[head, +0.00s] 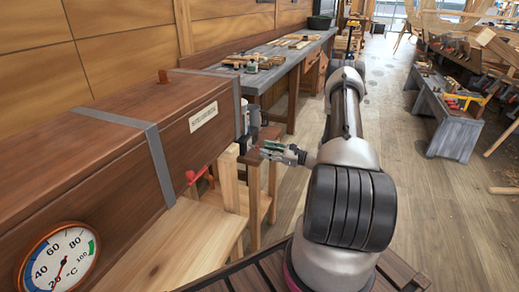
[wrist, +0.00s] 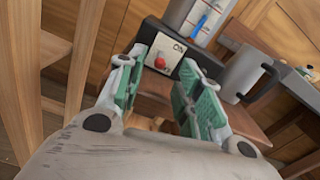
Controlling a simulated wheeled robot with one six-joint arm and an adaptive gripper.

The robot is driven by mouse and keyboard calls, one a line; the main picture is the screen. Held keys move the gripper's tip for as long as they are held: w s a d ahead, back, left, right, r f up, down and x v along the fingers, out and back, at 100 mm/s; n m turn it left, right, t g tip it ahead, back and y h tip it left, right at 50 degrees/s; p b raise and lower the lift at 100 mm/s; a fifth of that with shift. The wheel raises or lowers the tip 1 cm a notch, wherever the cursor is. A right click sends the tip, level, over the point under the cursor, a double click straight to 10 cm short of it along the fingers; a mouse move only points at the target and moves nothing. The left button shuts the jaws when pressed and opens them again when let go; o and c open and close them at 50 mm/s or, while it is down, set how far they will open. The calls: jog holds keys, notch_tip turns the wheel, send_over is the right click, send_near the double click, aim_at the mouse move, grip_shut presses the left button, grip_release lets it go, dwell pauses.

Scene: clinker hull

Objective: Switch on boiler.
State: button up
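In the wrist view a dark box, seemingly the boiler's control box (wrist: 153,33), carries a pale switch panel (wrist: 166,50) with a red knob (wrist: 160,63) and the letters "ON". The knob appears between my fingertips and beyond them; I cannot tell the exact gap. My gripper (wrist: 163,58) is open, its green-padded fingers apart with nothing between them. In the head view my gripper (head: 276,150) is at the far end of a long wooden box (head: 110,155), above a small wooden stand. The switch panel cannot be made out there.
A grey jug (wrist: 243,75) stands right of the panel. The wooden box has grey straps, a temperature dial (head: 60,260) and a red handle (head: 196,174) below. A workbench (head: 270,62) runs along the wall; another bench (head: 445,105) stands right. Floor between them is mostly clear.

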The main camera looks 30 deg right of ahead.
jog(key=shift+x, duration=2.05)
grip_shut()
